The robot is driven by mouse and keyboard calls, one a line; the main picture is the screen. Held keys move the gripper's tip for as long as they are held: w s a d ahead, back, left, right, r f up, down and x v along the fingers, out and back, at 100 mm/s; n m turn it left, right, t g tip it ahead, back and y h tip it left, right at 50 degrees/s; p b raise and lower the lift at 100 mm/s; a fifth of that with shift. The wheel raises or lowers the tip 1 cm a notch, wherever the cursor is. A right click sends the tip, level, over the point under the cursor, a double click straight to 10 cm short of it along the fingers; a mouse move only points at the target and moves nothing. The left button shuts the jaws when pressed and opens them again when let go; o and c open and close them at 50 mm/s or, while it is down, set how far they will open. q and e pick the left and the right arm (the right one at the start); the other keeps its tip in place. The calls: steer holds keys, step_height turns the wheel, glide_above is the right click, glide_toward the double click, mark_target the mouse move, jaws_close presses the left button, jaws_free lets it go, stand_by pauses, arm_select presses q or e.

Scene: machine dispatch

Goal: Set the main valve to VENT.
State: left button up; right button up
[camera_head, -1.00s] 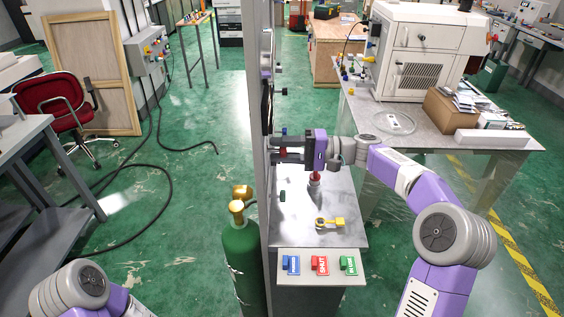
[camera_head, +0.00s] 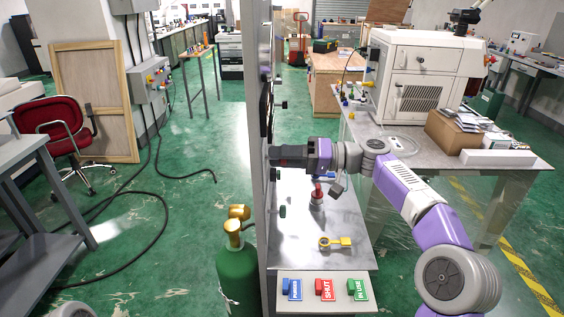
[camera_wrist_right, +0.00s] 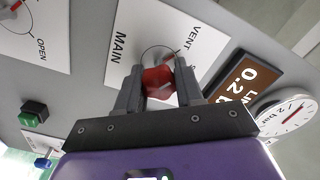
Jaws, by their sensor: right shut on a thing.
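The main valve is a red knob (camera_wrist_right: 159,82) on a white plate marked MAIN and VENT (camera_wrist_right: 150,45), seen in the right wrist view. A further word by VENT is partly hidden. My right gripper (camera_wrist_right: 160,85) is shut on the red knob, one finger on each side. A thin red mark shows on the ring above the knob, towards the VENT word; the knob's exact setting is hard to tell. In the head view my right gripper (camera_head: 272,156) reaches left to the upright panel (camera_head: 256,120), seen edge-on, so the knob is hidden there.
A gauge (camera_wrist_right: 288,115), a brown display (camera_wrist_right: 243,85) and a green button (camera_wrist_right: 33,113) are close by on the panel. Below my right arm, the bench (camera_head: 300,250) holds a red-topped part (camera_head: 317,194), a yellow-handled part (camera_head: 335,242) and blue, red and green tags. A green cylinder (camera_head: 238,275) stands left.

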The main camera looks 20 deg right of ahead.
stand_by(0.5)
steer(key=o, duration=1)
steer(key=p+v, duration=0.1)
steer(key=v, duration=0.6)
steer(key=shift+s+d, duration=0.1)
steer(key=shift+d, duration=0.2)
